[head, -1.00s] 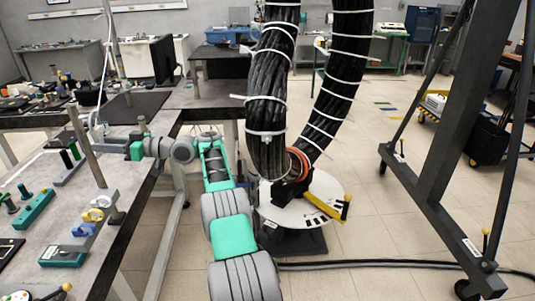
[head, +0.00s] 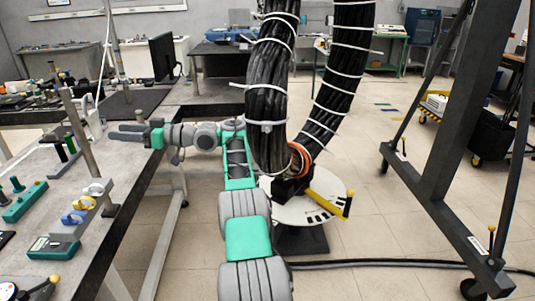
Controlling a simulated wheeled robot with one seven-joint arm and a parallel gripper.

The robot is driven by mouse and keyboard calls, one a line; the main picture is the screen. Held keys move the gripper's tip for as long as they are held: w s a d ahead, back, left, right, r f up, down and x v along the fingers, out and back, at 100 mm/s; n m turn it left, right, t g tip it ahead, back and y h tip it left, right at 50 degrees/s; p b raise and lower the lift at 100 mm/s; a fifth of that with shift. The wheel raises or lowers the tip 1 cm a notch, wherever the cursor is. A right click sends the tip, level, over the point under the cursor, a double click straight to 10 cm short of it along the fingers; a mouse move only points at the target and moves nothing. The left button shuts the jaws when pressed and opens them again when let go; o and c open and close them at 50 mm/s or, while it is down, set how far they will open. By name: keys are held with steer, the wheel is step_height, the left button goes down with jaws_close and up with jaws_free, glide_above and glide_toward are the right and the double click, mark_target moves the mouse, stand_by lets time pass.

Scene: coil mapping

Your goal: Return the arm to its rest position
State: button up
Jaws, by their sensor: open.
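My arm reaches forward from the bottom centre in the head view, and its end bends to the left. My gripper (head: 126,133) points left over the edge of the workbench (head: 110,215). Its two grey fingers are apart, with nothing between them. It is beside a grey upright post (head: 80,140) on the bench. The thick black cable coil (head: 270,125), bound with white ties, hangs just right of my arm. I cannot tell whether my arm touches it.
A white round turntable (head: 312,205) with a yellow handle stands under the coil. A dark steel frame (head: 455,150) stands at the right. A black cable (head: 380,264) crosses the floor.

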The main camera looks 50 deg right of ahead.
steer(key=w+d+f+m+g+h, duration=0.1)
steer(key=d+f+m+g+h, duration=0.25)
steer(key=f, duration=0.85)
steer(key=w+d+f+m+t+h, duration=0.15)
steer(key=d+f+h, duration=0.35)
steer(key=f, duration=0.7)
steer(key=s+d+f+m+g+h, duration=0.15)
steer(key=s+f+m+g, duration=0.45)
steer(key=s+f, duration=0.9)
steer(key=s+a+r+g+h+p, duration=0.1)
steer(key=s+a+r+g, duration=0.15)
steer(key=s+a, duration=0.5)
steer(key=s+a+r+g, duration=0.2)
steer(key=s+a+g, duration=0.15)
steer(key=s, duration=0.75)
steer(key=s+a+r+g+h+p, duration=0.1)
steer(key=s+a+r+g, duration=0.1)
steer(key=s+a, duration=0.55)
steer(key=a+r+n+t+p, duration=0.1)
steer(key=a+r+n+t, duration=0.1)
steer(key=a+r, duration=0.3)
steer(key=a+r+n+t+p, duration=0.1)
steer(key=a+r+n+t, duration=0.1)
steer(key=a+r, duration=0.3)
step_height(320, 180, up, 5)
steer(key=shift+f+t+h, duration=0.2)
steer(key=shift+t+h, duration=0.1)
steer(key=shift+t, duration=0.1)
